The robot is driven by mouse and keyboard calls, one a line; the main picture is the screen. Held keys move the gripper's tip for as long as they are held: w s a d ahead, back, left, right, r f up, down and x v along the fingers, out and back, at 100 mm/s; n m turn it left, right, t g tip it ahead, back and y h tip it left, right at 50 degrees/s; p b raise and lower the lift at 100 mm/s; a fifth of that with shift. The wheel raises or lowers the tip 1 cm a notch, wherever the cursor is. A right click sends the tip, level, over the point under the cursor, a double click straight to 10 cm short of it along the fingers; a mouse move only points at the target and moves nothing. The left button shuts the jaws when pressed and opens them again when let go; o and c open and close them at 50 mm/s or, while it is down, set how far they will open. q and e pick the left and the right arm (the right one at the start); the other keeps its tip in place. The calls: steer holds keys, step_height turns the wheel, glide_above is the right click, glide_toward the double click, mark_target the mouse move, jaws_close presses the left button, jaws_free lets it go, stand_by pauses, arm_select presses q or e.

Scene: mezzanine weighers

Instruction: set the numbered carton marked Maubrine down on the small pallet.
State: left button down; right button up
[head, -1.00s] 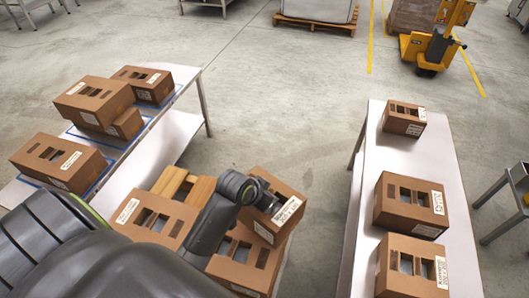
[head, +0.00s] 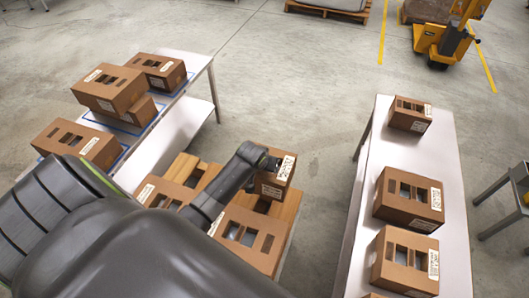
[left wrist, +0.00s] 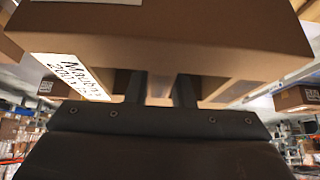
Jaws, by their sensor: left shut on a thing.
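My left gripper (head: 266,163) is shut on a brown carton (head: 272,187), partly hidden behind my wrist in the head view. In the left wrist view the fingers (left wrist: 162,90) meet the carton (left wrist: 180,38), whose white label (left wrist: 72,75) reads "Maub…", its end cut off. The small wooden pallet (head: 286,209) lies under my arm. Two other cartons stand on it, one at the left (head: 170,192) and one nearer me (head: 247,240). The held carton is over the pallet's far right part. I cannot tell whether it touches the boards. My right gripper is not in view.
A table at the left (head: 178,122) bears several cartons. A long table at the right (head: 431,150) bears several more. Open floor (head: 300,95) lies beyond the pallet. A yellow pallet truck (head: 440,42) stands far back.

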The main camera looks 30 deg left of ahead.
arm_select(q)
steer(key=shift+w+f+b, duration=0.1)
steer(key=shift+f+b, duration=0.2)
steer(key=shift+f, duration=0.25)
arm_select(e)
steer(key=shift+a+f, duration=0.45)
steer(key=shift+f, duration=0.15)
arm_select(q)
steer(key=shift+f+b, duration=0.35)
steer(key=shift+f, duration=0.5)
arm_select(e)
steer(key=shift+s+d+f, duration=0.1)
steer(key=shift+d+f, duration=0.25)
